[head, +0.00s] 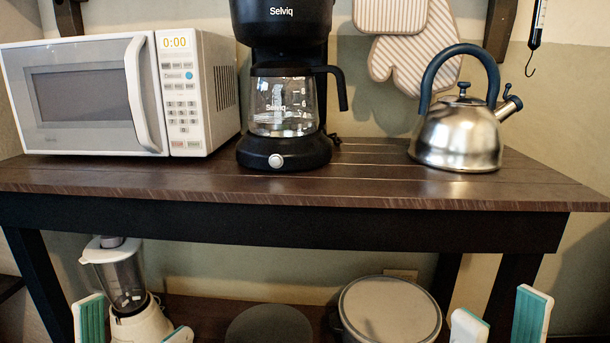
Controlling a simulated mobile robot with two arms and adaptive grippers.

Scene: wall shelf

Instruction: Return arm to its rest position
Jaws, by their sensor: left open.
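My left gripper (134,326) shows at the bottom left of the head view, with two white fingers with teal pads standing apart. It is open, with nothing seen held between the pads. My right gripper (500,322) shows at the bottom right, its two fingers also apart and nothing between them. Both grippers are below the tabletop (340,185) in the picture, in front of the table. Only the finger ends show; the rest of both arms is out of view.
On the table stand a white microwave (85,95), a black coffee maker (285,25) with a glass jug, and a steel kettle (460,133). Below are a blender (125,280), a lidded pot (390,310) and a dark round object (268,325). Mitts (412,50) hang behind.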

